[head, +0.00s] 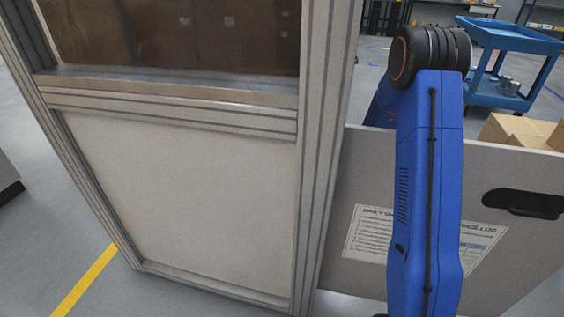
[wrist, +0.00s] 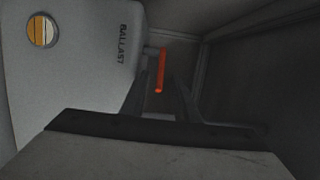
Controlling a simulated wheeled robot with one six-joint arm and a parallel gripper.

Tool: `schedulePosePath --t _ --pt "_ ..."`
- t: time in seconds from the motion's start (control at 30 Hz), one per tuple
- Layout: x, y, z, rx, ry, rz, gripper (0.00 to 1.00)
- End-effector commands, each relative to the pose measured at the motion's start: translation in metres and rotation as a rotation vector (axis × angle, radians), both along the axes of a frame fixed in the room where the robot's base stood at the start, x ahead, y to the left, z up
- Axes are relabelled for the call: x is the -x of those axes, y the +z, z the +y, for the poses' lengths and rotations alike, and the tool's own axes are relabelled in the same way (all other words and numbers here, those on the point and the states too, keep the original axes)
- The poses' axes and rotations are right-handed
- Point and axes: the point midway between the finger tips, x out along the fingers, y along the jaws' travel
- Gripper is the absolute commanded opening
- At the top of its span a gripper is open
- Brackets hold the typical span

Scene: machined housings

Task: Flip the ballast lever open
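The ballast lever (wrist: 161,70) is a short orange-red bar in the wrist view, on a stub at the side of a pale housing (wrist: 85,60) marked BALLAST. It runs roughly up and down in that picture. My gripper (wrist: 165,90) shows in the wrist view as two dark fingers that are apart, with the lever's end between or just beyond their tips. I cannot tell whether either finger touches the lever. The gripper does not hold it shut. In the head view the lever and gripper are hidden; only my blue arm shows.
The housing has a round sight window (wrist: 42,31) with an amber part. Dark walls close in at the right of the wrist view. In the head view a framed cabinet (head: 190,190) stands at left, and a grey panel (head: 355,180) with a log sheet is behind my arm.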

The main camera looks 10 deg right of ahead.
Motion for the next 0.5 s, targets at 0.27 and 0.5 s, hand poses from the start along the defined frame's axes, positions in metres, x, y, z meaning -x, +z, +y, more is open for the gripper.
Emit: schedulePosePath --t 0.27,0.5 --pt "-0.005 0.0 0.029 0.001 0.001 0.0 0.28" --pt "-0.006 0.0 0.034 0.0 0.0 0.0 0.28"
